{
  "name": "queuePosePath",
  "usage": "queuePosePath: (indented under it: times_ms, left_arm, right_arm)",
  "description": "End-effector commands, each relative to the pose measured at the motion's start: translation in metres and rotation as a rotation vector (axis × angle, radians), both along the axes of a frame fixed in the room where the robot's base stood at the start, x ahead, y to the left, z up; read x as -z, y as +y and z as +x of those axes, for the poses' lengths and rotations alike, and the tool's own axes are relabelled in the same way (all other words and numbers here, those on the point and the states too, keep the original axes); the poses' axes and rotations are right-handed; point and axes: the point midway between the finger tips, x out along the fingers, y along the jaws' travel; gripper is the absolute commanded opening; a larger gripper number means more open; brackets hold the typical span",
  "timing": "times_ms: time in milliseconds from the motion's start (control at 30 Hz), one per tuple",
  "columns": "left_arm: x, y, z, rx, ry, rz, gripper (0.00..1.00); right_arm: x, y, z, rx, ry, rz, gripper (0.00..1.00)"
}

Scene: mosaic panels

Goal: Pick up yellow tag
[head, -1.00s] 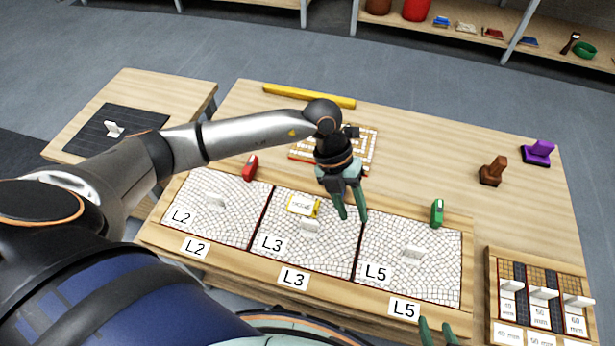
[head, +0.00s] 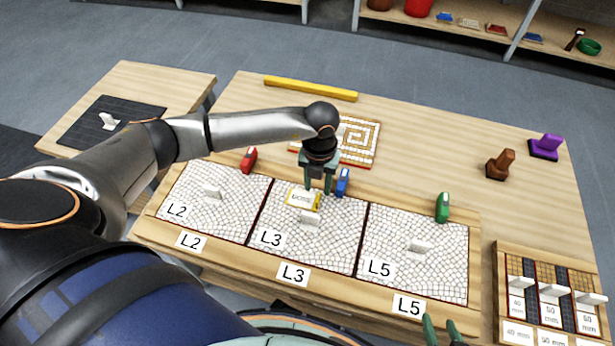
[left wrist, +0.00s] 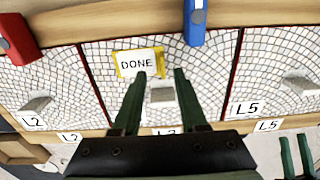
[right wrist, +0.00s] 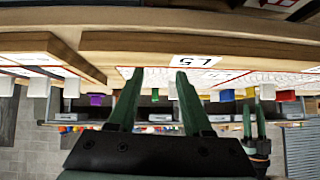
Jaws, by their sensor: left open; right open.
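The yellow tag (head: 303,198) has a white face and lies on the upper part of the L3 panel (head: 285,232). In the left wrist view the tag (left wrist: 139,62) reads DONE. My left gripper (head: 318,190) is open and empty above the tag's right side, its fingers pointing down. My right gripper (head: 441,325) is open and empty at the front edge, near the L5 label. Whether the left fingers touch anything is hard to tell.
A blue clip (head: 342,182) stands close right of my left gripper. A red clip (head: 249,160) and a green clip (head: 442,207) stand behind the panels. A white handle (head: 311,217) rises from L3.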

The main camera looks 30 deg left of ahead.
Motion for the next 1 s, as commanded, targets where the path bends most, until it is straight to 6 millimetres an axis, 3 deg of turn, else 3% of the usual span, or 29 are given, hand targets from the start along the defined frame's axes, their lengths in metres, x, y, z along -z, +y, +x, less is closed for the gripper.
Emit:
queuePosePath:
  times_ms: [167,233,500,900,1000]
  left_arm:
    - [0.03,-0.005,-0.002,0.001,0.003,0.001,0.42]
    - [0.039,-0.005,-0.002,0.0,0.003,0.0,0.42]
    - [0.043,-0.005,-0.001,0.002,0.001,0.0,0.42]
    - [0.042,-0.005,-0.001,0.001,0.001,0.0,0.0]
    - [0.042,-0.005,-0.001,0.001,0.001,0.0,0.0]
  right_arm:
    - [0.008,0.0,-0.003,0.001,0.001,0.0,0.5]
    - [-0.006,0.0,0.007,0.001,-0.06,0.004,0.5]
    - [-0.013,0.0,0.013,-0.001,-0.091,0.002,0.5]
    - [-0.012,-0.001,0.013,-0.001,-0.088,0.001,0.5]
    - [-0.012,-0.001,0.013,-0.001,-0.088,0.001,0.5]
